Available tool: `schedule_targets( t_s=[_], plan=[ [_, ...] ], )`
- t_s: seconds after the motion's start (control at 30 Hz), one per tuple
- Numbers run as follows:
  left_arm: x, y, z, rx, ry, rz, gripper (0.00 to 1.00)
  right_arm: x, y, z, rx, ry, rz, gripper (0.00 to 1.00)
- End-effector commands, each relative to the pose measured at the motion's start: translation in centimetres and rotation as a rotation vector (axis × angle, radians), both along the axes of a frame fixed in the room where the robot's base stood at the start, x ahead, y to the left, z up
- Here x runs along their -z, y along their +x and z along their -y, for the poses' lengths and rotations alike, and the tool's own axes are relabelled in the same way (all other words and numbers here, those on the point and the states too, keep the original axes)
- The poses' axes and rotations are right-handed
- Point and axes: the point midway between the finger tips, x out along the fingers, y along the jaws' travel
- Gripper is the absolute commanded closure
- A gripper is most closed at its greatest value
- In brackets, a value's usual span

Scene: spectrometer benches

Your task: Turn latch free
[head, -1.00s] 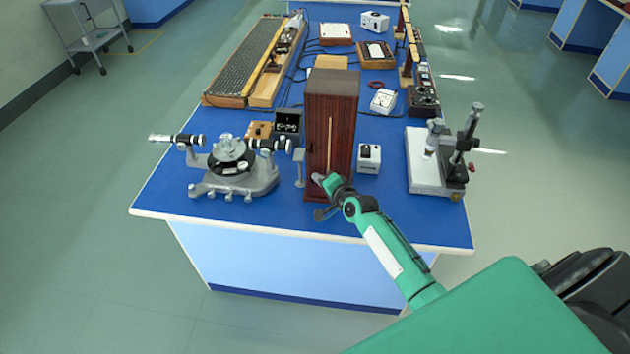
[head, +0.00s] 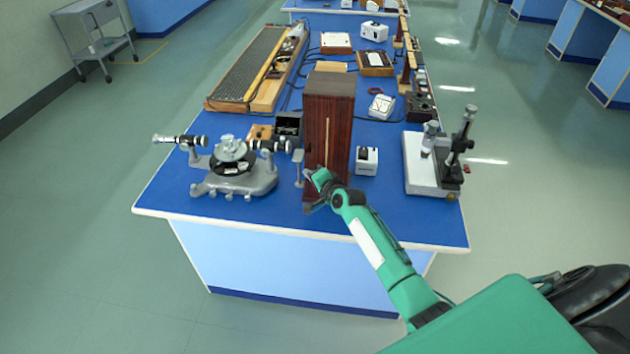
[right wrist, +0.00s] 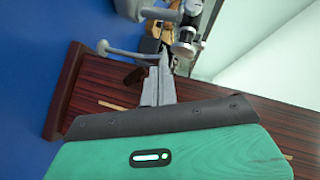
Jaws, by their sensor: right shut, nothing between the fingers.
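A tall dark-red wooden cabinet (head: 328,120) stands upright near the front edge of the blue bench, with a pale strip down its front. My right gripper (head: 312,176) is at the lower front of the cabinet. In the right wrist view the gripper (right wrist: 163,62) is shut and empty, its grey fingers in front of the reddish wood. A small dark brown piece (right wrist: 134,76), possibly the latch, lies just left of the fingers; I cannot tell whether they touch. In the head view my gripper hides that area. My left gripper is not in view.
A grey spectrometer (head: 233,168) stands left of the cabinet. A small white box (head: 367,160) and a stand on a white base (head: 432,170) are to the right. The bench front edge (head: 300,232) is close below my right arm.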

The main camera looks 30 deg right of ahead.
Motion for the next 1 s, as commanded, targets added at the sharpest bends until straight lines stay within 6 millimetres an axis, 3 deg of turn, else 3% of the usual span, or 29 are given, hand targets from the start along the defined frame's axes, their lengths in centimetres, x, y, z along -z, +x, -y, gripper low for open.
schedule_targets(
  t_s=[0.33,1.0],
  plan=[
    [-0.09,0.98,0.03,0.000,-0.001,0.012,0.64,0.01,0.10,-0.12,0.000,-0.001,-0.001,1.00],
    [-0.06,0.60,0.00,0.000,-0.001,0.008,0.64,0.03,0.08,-0.11,0.000,0.000,-0.001,1.00]
  ],
)
